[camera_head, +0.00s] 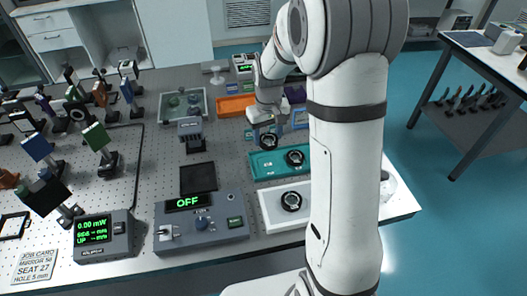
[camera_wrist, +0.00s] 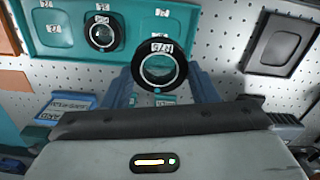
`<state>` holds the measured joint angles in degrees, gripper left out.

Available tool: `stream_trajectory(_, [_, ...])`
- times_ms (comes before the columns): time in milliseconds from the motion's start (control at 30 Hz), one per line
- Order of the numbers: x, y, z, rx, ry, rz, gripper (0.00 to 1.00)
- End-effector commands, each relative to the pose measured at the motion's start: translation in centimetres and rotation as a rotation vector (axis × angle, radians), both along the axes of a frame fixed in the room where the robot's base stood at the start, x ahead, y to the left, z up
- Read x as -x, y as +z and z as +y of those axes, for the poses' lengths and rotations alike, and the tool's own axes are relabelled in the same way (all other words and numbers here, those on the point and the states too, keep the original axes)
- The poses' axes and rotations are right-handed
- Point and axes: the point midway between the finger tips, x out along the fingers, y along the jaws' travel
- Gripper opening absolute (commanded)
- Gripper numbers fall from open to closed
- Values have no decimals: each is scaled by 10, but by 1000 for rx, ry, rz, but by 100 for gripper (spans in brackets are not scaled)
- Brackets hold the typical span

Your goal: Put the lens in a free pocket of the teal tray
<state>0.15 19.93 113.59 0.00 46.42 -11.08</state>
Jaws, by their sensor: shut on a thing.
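My gripper (camera_head: 266,127) is shut on a dark ring-mounted lens (camera_head: 268,141), holding it near the far edge of the teal tray (camera_head: 263,166). In the wrist view, blue fingers flank the held lens (camera_wrist: 160,70), which has a clear centre and a small label on its mount. The teal tray (camera_wrist: 76,46) is at the top of that view. Another lens (camera_wrist: 102,32) sits in one tray pocket; it also shows in the head view (camera_head: 294,157). The pockets to its left (camera_wrist: 50,28) and right (camera_wrist: 166,18) look empty. I cannot tell the held lens's height above the table.
A white tray (camera_head: 268,215) with another lens (camera_head: 291,200) lies in front of the teal tray. An orange tray (camera_head: 236,105) and a grey tray (camera_head: 170,120) stand farther back. A control box (camera_head: 200,222) and several mounted optics are to the left. My arm hides the table's right part.

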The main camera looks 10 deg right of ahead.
Motion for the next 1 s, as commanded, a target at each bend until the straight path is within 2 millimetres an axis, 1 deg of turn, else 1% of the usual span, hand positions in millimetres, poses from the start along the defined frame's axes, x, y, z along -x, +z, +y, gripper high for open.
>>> stream_trajectory(67, [1, -10, 0, 0, 0, 6, 29])
stream_trajectory(200, [1, -37, 0, 0, 0, 7, 29])
stream_trajectory(300, [1, -52, 0, 0, 0, 6, 29])
stream_trajectory(533, [1, -71, 1, 0, 1, 4, 29])
stream_trajectory(700, [1, -95, 1, 0, 2, 4, 29])
stream_trajectory(767, [1, -98, 1, 0, 2, 3, 29])
stream_trajectory(1000, [1, -99, 1, 0, 2, 1, 29])
